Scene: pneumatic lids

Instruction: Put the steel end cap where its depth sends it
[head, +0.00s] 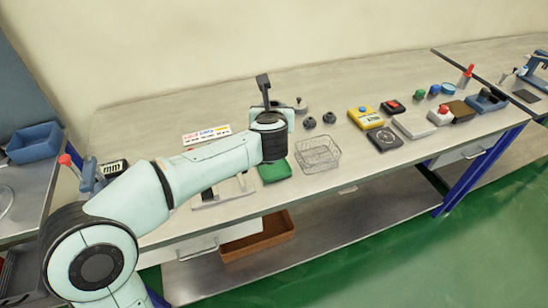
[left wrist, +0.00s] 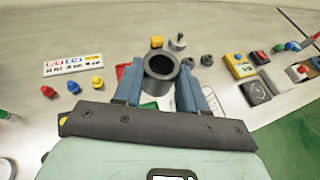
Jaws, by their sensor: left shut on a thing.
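My left gripper (left wrist: 163,74) is shut on a dark grey hollow cylindrical cap (left wrist: 160,68), held between its two blue fingers. The cap's round open end faces the wrist camera; its inside is dark and its depth cannot be read. In the head view the left arm reaches over the bench and the cap cannot be made out clearly. My right gripper is not in view.
A wire basket (head: 318,155) stands right of a green item (head: 274,171) at the front edge. Two small dark parts (head: 309,122) (head: 329,118) and a steel knobbed piece (head: 300,105) stand behind. A yellow device (head: 365,117) and black plate (head: 384,139) lie further right.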

